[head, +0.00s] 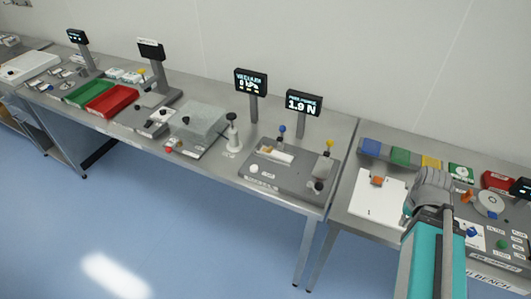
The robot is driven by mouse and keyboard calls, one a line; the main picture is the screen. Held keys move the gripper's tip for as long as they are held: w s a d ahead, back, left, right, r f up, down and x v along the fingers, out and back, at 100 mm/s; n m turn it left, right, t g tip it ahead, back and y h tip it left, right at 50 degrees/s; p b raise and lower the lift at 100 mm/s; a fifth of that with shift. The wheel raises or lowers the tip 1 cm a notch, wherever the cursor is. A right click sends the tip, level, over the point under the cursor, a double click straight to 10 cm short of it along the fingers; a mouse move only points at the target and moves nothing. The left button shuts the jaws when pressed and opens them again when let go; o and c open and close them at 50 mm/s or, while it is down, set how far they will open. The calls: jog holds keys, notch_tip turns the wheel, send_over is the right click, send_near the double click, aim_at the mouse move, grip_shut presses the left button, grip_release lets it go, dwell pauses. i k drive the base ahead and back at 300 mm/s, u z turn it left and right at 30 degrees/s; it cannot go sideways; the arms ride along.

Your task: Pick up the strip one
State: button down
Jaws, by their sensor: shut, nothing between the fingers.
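A small whitish strip (275,154) lies on the grey plate of the force tester (295,176), below the display reading 1.9 N. I cannot tell from its markings whether it is strip one. A white sheet or board (378,196) on the right bench carries a small mark that looks like a 1, with an orange piece (377,181) at its top. My teal and grey arm stands over the right bench at lower right, covering part of it. I cannot make out my gripper's fingers.
A clear box (201,119), a green tray (83,92) and a red tray (111,101) stand on the left bench. Display posts rise behind the stations. Blue, green and yellow bins line the right bench's back. A narrow gap separates the benches. The blue floor in front is clear.

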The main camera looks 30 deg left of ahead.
aim_at(269, 152)
jog(key=u, duration=1.15)
